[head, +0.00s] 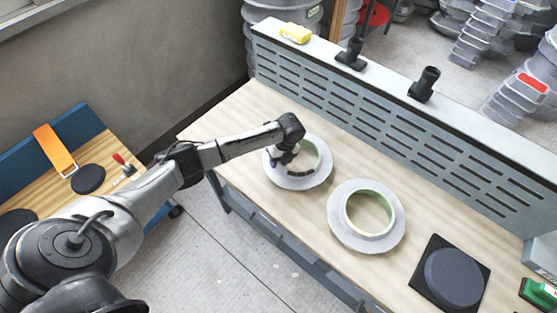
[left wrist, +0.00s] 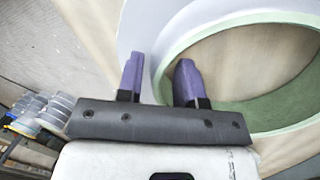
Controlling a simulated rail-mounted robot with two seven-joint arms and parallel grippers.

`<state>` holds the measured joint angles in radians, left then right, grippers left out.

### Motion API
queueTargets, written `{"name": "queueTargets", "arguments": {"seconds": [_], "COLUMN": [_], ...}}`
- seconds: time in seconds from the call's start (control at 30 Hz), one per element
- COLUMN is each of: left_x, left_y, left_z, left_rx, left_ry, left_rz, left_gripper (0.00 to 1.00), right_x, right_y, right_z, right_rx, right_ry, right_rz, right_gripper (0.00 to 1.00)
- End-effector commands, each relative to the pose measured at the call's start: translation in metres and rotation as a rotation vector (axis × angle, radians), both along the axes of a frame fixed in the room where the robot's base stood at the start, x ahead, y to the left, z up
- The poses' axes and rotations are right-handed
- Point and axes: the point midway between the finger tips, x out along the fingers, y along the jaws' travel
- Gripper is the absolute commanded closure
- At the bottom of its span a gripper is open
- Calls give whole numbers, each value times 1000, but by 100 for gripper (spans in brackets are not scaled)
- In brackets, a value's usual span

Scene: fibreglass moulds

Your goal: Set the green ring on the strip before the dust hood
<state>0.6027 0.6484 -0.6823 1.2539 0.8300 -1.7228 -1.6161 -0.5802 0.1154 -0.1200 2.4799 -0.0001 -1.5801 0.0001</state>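Two white flanged rings with pale green inner rings lie flat on the wooden bench (head: 300,225). My left gripper (head: 284,158) is over the left side of the left ring (head: 318,180); the arm hides part of that ring. The right ring (head: 342,229) lies apart from it, in clear view. In the left wrist view, the purple fingers of the gripper (left wrist: 160,78) are spread apart beside the green rim (left wrist: 168,62), over the white flange (left wrist: 138,30). I cannot tell whether they touch it. A grey slotted panel (head: 385,135) runs along the bench's back; I cannot tell whether it is the dust hood.
A black square pad with a round disc (head: 455,277) lies at the bench's right. A green-and-white item (head: 538,294) is at the far right edge. A yellow block (head: 296,33) sits on the panel's top. Bare bench lies between the rings and the panel.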

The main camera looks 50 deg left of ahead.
Motion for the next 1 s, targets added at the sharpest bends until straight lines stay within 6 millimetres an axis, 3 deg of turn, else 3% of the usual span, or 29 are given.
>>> {"name": "queueTargets", "arguments": {"seconds": [0.23,0.37,0.8,1.0], "left_x": [0,3,20,25], "left_y": [0,0,-7,-9], "left_z": [2,13,89,111], "left_rx": [0,-1,-1,-1], "left_ry": [0,-2,-3,-2], "left_rz": [0,0,1,0], "left_gripper": [66,66,66,66], "right_x": [0,0,0,0], "right_y": [-2,-3,-2,-1], "right_z": [1,1,3,3], "right_rx": [-6,-9,-7,-2], "right_ry": [-1,0,-1,0], "right_rz": [4,5,4,1], "right_gripper": [57,57,57,57]}}
